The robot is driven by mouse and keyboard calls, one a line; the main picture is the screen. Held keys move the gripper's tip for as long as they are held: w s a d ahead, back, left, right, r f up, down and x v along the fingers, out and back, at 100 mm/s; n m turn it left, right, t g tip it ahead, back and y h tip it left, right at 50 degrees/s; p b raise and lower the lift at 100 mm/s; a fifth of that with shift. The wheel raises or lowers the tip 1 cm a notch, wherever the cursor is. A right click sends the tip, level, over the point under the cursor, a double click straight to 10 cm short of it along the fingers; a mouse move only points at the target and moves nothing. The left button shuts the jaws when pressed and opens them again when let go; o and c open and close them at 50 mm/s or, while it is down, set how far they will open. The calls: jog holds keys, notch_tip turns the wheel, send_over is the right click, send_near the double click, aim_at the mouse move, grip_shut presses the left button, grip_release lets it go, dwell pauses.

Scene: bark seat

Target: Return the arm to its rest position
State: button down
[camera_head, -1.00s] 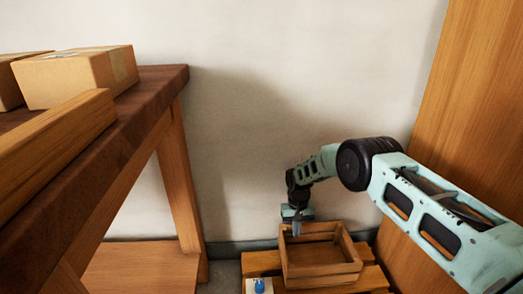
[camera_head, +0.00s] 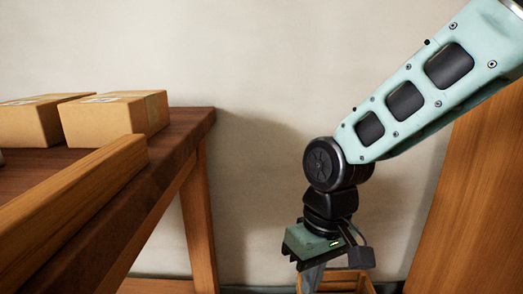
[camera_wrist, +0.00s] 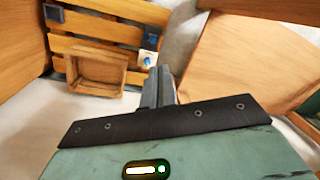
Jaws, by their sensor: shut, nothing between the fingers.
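My gripper (camera_head: 313,277) hangs pointing down from my raised teal arm, right of the table in the head view. In the wrist view its fingers (camera_wrist: 157,87) are together with nothing between them. A wooden crate (camera_head: 350,277) shows behind and below it, mostly cut off by the lower edge of the head view. The crate also shows in the wrist view (camera_wrist: 97,70), where it looks empty and stands on a slatted wooden surface (camera_wrist: 105,30), apart from the fingers.
A dark wooden table (camera_head: 185,135) stands at left, bearing cardboard boxes (camera_head: 112,115) and a wooden rail (camera_head: 75,200). A wooden panel (camera_head: 465,190) stands at right. Small blue items (camera_wrist: 148,60) lie by the crate. The wall behind is bare.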

jog(key=s+d+r+n, duration=0.15)
jog(key=s+d, duration=0.45)
jog(key=s, duration=0.6)
notch_tip(320, 180, up, 38)
jog(key=p, duration=3.8)
jog(key=shift+s+t+h, duration=0.35)
jog(key=shift+t+h, duration=0.05)
